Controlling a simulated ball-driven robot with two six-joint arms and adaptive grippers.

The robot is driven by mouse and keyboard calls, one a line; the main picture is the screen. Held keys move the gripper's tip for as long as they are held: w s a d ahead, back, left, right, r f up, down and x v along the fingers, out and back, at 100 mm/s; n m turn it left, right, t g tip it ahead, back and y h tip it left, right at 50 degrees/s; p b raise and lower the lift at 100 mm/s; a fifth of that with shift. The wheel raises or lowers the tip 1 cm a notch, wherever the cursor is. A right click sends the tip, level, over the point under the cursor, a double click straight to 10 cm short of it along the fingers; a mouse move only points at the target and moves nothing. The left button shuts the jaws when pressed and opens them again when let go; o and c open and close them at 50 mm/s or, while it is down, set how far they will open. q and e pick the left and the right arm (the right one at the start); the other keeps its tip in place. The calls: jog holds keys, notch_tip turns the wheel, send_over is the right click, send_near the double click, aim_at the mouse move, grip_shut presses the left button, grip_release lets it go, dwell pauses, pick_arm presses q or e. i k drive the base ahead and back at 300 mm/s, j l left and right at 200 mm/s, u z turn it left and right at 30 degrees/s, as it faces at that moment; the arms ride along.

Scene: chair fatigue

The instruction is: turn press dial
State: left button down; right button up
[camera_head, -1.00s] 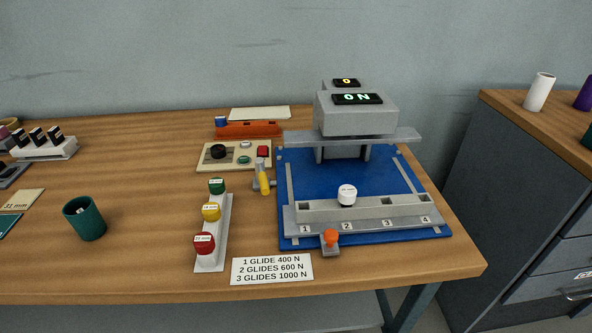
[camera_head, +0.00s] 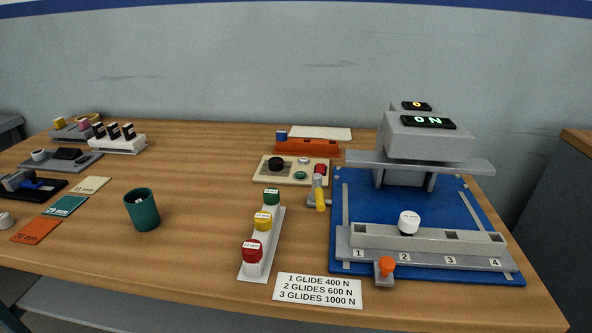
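The control panel (camera_head: 260,175) is a cream plate towards the back middle of the table. The black round dial (camera_head: 276,164) sits on its left half. A red button (camera_head: 320,169), a green button (camera_head: 300,175) and a pale button (camera_head: 303,160) share the panel. The grey press (camera_head: 428,143) stands to the right on a blue base (camera_head: 350,205). Its display (camera_head: 428,121) reads "0 N" in green, and a smaller display (camera_head: 416,106) behind shows an orange "0". Neither of my grippers is in view.
A yellow-handled lever (camera_head: 320,198) stands between panel and press. A rack (camera_head: 272,240) with red, yellow and green knobs is in front of the panel. A green cup (camera_head: 142,209) stands left. An orange block (camera_head: 306,147) lies behind the panel. Bare table lies left of the panel.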

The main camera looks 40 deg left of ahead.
aim_at(275, 164)
jog(key=u, duration=1.3)
jog(key=k+j+u, duration=0.2)
jog(key=j, duration=0.6)
jog(key=i+l, duration=0.05)
jog(key=i, duration=0.05)
